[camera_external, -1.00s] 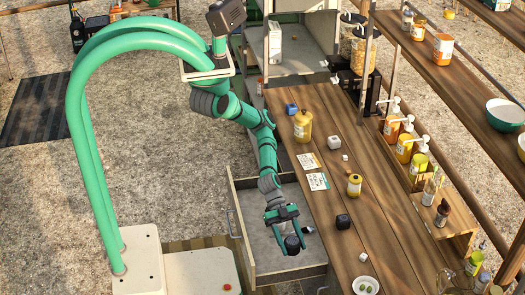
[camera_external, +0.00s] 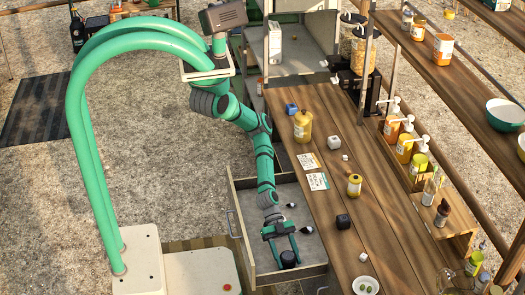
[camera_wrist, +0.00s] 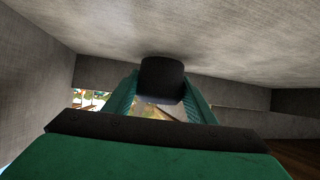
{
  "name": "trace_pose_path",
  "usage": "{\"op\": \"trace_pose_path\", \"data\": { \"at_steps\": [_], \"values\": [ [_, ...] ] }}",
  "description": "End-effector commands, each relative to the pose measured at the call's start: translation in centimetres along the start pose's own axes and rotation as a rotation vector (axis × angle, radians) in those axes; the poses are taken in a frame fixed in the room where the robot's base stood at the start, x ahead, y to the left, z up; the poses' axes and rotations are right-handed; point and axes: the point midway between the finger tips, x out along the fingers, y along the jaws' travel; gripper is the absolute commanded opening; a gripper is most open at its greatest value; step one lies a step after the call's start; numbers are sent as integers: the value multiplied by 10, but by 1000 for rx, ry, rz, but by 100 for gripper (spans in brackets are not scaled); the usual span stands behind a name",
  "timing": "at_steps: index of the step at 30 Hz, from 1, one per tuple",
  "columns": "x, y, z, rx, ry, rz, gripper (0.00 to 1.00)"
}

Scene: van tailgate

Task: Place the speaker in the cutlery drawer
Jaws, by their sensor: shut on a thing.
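The speaker (camera_external: 289,258) is a small, dark, rounded block. It sits between the fingers of my gripper (camera_external: 289,262), which is shut on it. The wrist view also shows the speaker (camera_wrist: 162,80) between the green fingers (camera_wrist: 162,100). The cutlery drawer (camera_external: 247,215) is pulled out from the left side of the wooden counter. My gripper and the speaker are over or within the near end of the drawer. Whether the speaker touches the drawer floor I cannot tell.
Two small dark items with pale ends (camera_external: 306,230) lie in the drawer. Much of the drawer floor is bare.

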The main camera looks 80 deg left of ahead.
Motion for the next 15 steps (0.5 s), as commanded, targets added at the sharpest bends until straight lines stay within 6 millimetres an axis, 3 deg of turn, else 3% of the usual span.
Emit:
{"op": "trace_pose_path", "data": {
  "at_steps": [11, 12, 14, 15],
  "values": [
    [3, 0, 5, -2, 1, 1, 24],
    [4, 0, 6, -1, 1, 0, 53],
    [4, 0, 6, 0, 1, 1, 67],
    [4, 0, 6, 0, 1, 1, 69]
  ]
}}
